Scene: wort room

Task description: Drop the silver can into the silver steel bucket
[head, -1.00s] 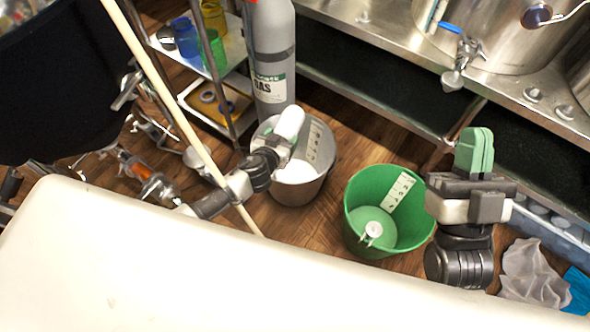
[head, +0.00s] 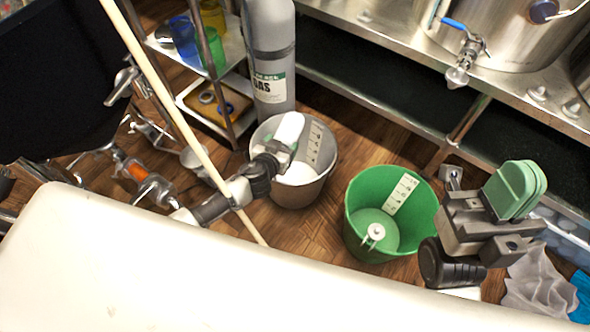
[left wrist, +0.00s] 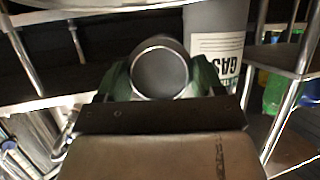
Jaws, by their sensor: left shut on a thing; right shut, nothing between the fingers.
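The silver can (head: 289,128) looks pale white in the head view and is held tilted over the mouth of the silver steel bucket (head: 296,192). My left gripper (head: 281,147) is shut on the can, and its jaws partly hide it. In the left wrist view the can's round, silver-rimmed end (left wrist: 160,73) sits between the green fingers. The bucket stands on the floor, with a measuring scale and a white patch inside. My right gripper (head: 515,191) is shut and empty, to the right of the green bucket.
A green bucket (head: 357,230) stands right of the steel one. A grey gas cylinder (head: 270,60) and a shelf rack (head: 215,105) stand behind. A steel bench (head: 400,45) runs along the back.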

